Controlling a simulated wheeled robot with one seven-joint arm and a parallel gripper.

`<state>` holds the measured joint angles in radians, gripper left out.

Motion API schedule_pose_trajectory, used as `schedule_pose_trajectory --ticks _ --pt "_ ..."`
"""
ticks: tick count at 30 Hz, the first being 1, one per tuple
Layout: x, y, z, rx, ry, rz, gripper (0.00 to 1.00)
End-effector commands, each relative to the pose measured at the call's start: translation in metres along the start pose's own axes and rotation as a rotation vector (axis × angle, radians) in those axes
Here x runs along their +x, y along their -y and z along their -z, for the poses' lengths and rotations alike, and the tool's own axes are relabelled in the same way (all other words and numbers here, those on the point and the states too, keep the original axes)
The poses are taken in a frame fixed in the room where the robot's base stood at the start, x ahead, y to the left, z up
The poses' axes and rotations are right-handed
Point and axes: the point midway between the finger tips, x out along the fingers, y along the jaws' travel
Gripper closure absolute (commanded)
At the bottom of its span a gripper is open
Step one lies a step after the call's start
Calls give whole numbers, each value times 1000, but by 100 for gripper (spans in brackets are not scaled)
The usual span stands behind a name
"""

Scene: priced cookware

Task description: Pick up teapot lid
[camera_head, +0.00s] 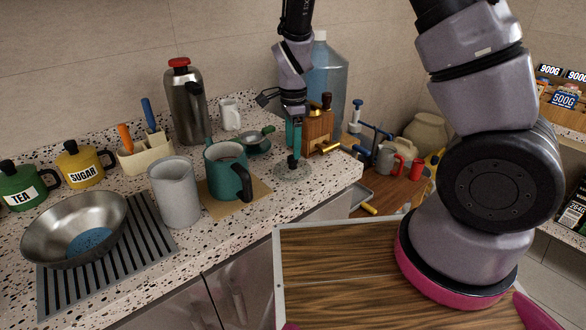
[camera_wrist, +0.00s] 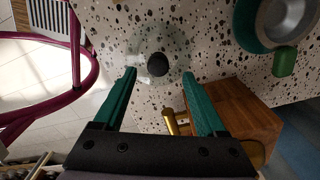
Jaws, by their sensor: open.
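The teapot lid (camera_head: 293,175) is a clear glass disc with a black knob, lying flat on the speckled counter near its front corner. In the wrist view the lid (camera_wrist: 140,50) is faint and see-through, and its round black knob (camera_wrist: 157,64) is plain. My gripper (camera_head: 294,150) points down right above the lid. Its green fingers are open and empty. In the wrist view the knob lies just beyond the gap between the fingertips (camera_wrist: 157,75), roughly centred. I cannot tell the exact height of the tips over the knob.
A wooden coffee grinder (camera_head: 317,128) with a brass handle stands close by on the right, behind the lid. A teal saucer with a strainer (camera_head: 257,140) is behind left. A teal pot (camera_head: 226,168) on a brown mat stands left. The counter edge is close in front.

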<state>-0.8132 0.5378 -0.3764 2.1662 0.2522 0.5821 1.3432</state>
Motion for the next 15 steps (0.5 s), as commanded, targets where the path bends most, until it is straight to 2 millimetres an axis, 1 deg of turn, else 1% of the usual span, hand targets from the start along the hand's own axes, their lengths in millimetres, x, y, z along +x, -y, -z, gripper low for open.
schedule_pose_trajectory --ticks 3,7,10,15 --pt "19 -3 0 1 -2 -5 26" --pt "37 -3 -1 1 -1 -3 26" --pt "45 -2 -1 2 0 -1 26" --pt "46 -2 -1 1 1 0 26"
